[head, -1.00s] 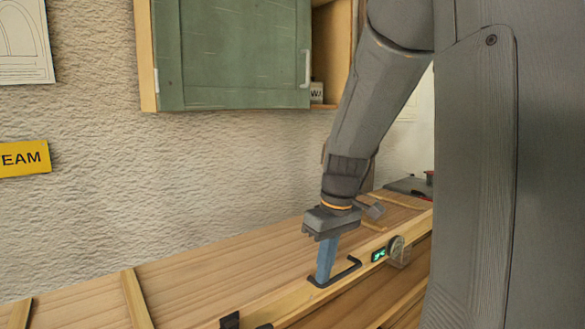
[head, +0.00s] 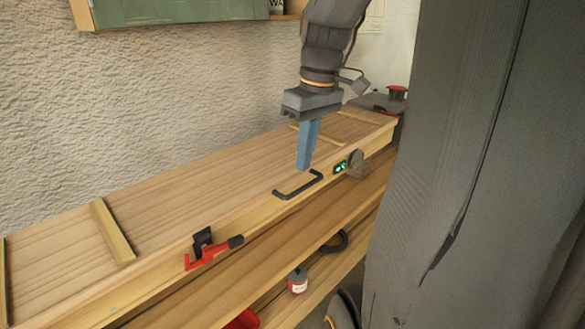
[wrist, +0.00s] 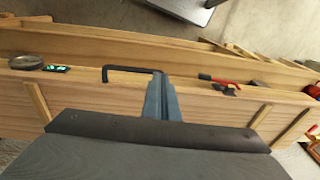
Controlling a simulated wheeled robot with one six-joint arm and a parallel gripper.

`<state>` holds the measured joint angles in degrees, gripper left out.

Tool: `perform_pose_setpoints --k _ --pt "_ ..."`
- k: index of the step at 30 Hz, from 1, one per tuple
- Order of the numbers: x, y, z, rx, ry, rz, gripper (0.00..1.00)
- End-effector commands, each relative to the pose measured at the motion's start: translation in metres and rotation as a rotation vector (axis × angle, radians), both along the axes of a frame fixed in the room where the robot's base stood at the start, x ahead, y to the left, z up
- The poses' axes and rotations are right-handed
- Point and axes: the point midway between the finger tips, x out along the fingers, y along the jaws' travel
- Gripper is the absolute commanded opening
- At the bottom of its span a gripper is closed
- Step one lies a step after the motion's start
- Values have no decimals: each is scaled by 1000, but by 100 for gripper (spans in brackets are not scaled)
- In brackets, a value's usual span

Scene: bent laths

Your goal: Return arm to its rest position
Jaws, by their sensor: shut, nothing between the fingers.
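My gripper (head: 304,165) is shut, its blue fingers together and pointing down. In the head view it hangs over the wooden bench top (head: 170,190), just above and behind the black handle (head: 298,186) near the front edge. No object shows between the fingers. In the wrist view my gripper (wrist: 160,80) points toward the front edge, and its fingertips overlap one end of the black handle (wrist: 125,69); I cannot tell whether they touch.
A round knob (head: 356,159) and a small green display (head: 340,168) sit on the front edge. A red clamp (head: 210,252) is at the front left. Laths (head: 112,232) cross the top. A green cabinet (head: 180,8) hangs above. Shelves below hold a can (head: 298,281).

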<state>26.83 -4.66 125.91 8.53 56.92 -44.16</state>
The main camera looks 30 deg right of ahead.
Motion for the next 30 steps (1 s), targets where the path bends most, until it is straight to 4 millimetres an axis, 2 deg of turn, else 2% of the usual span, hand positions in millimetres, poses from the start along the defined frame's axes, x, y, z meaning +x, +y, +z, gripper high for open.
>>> perform_pose_setpoints --k 7,17,20,22,26,30 --pt "-21 -8 26 -1 -2 -2 0" --pt "-26 -8 30 -1 0 -1 0" --pt "-22 1 16 -6 9 -14 0" --pt "-17 16 -5 -14 20 -33 0" --pt "-10 56 -59 -40 34 -89 0" --pt "-14 101 -112 -64 30 -148 0"
